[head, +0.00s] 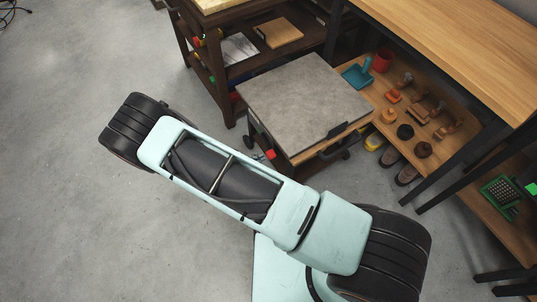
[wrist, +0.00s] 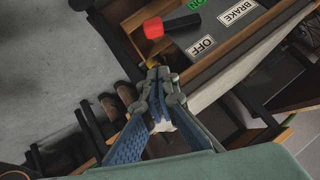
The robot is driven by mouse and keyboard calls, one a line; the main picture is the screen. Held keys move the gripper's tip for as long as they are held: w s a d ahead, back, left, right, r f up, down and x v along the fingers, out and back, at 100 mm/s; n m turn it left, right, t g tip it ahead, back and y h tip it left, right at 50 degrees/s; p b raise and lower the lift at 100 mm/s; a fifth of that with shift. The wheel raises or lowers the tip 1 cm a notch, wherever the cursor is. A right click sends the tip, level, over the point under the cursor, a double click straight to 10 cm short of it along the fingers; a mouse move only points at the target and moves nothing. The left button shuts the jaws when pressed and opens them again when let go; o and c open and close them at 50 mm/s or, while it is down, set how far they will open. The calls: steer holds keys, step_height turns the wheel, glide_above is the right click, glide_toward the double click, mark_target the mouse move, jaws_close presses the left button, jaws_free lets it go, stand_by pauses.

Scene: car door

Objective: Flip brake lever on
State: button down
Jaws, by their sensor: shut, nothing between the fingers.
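The brake lever (wrist: 153,28) has a red grip on a short black arm and shows at the top of the wrist view. Its arm meets a grey panel with a green ON label (wrist: 196,4), a white OFF label (wrist: 201,46) and a BRAKE label (wrist: 237,12). The arm lies between ON and OFF; I cannot tell its exact setting. My gripper (wrist: 158,74) is shut and empty, below the red grip in the picture and apart from it. In the head view a small red part (head: 270,154) shows by the cart's side; my arm hides the gripper there.
The cart (head: 305,100) has a grey top and a black handle. A workbench (head: 470,45) stands at the right, its lower shelf holding several small tools and a red cup (head: 383,60). A dark wooden shelf unit stands behind.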

steer(key=b, duration=0.3)
glide_toward(273, 152)
steer(key=w+d, duration=0.2)
steer(key=d, duration=0.2)
steer(key=f, duration=0.1)
steer(key=f+b, duration=0.1)
steer(key=w+a+f, duration=0.1)
steer(key=shift+w+a+f+b, duration=0.2)
steer(key=shift+f+b, duration=0.1)
steer(key=shift+f, duration=0.1)
